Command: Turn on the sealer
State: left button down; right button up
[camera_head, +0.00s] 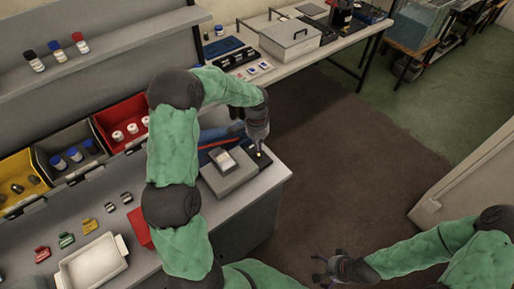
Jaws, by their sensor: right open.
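A grey boxy device (228,180), which looks like the sealer, sits at the right end of the workbench, with a pale panel on top. A blue and red part stands behind it, partly hidden by my arm. My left gripper (259,149) points down just above a small dark block (262,160) at the device's right side. I cannot tell whether it touches the block, nor whether its fingers are open. My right gripper (326,269) is open and empty, over the floor at the lower right, well away from the bench.
Red, grey and yellow bins (122,124) with caps line the bench's back. A white tray (92,265) and small colored parts lie at front left. A second table (285,68) with boxes stands behind. Brown floor (350,170) is open at right; a pale wall edge stands beyond.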

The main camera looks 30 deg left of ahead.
aim_at(257, 155)
pick_arm(q)
notch_tip(257, 155, up, 9)
jog(key=p, duration=0.1)
jog(key=shift+w+a, duration=0.25)
jog(key=shift+a, duration=0.1)
dwell(0.4)
